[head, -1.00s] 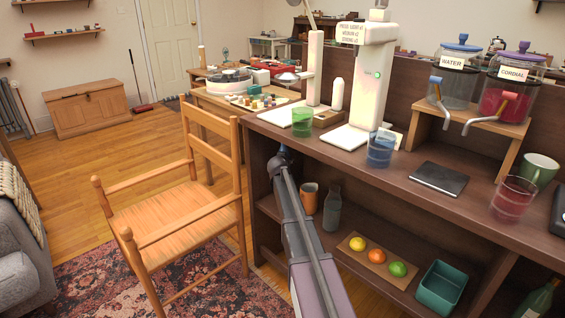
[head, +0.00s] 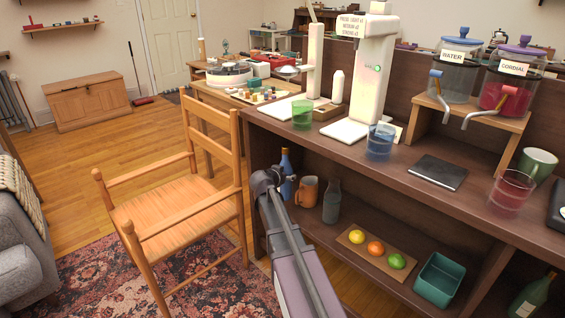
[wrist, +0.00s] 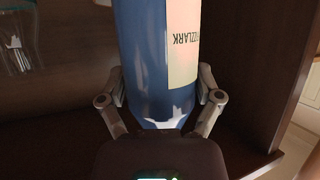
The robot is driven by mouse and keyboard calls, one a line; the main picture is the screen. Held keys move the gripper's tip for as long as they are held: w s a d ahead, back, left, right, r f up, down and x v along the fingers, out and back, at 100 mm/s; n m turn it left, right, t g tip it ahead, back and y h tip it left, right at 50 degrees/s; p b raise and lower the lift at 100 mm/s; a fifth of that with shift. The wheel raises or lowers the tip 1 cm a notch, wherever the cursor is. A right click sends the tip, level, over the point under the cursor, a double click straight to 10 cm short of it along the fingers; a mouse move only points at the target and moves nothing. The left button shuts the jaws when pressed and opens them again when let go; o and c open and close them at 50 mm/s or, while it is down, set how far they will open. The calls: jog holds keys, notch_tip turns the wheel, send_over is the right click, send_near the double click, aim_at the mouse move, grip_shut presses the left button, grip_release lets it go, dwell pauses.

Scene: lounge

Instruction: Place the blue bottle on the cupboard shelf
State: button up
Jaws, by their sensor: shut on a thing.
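The blue bottle (head: 287,168) is upright at the left end of the cupboard's lower shelf (head: 335,238), under the counter top. Its lower part is hidden behind my gripper (head: 272,182), so I cannot tell in the head view whether its base touches the shelf. In the wrist view the bottle (wrist: 145,55) fills the middle, with a cream label (wrist: 183,42) on its right side. The fingers of my gripper (wrist: 160,100) are shut on it, one at each side.
An orange mug (head: 307,191) and a grey bottle (head: 331,201) stand just right of the blue bottle. A fruit board (head: 350,244) and a green bin (head: 438,280) are further right. A wooden chair (head: 175,198) stands left of my arm.

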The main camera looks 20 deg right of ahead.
jog(key=s+a+f+m+g+h+b, duration=0.1)
jog(key=s+f+m+g+b, duration=0.1)
jog(key=s, duration=0.7)
jog(key=s+a+f+m+g+h+b, duration=0.1)
jog(key=s+f+m+g+h+b, duration=0.1)
jog(key=s+m+g, duration=0.3)
jog(key=s+g, duration=0.1)
jog(key=s, duration=0.3)
jog(key=shift+s+f+m+b, duration=0.25)
jog(key=shift+f+m+b, duration=0.05)
jog(key=shift+b, duration=0.05)
jog(key=shift+s, duration=0.15)
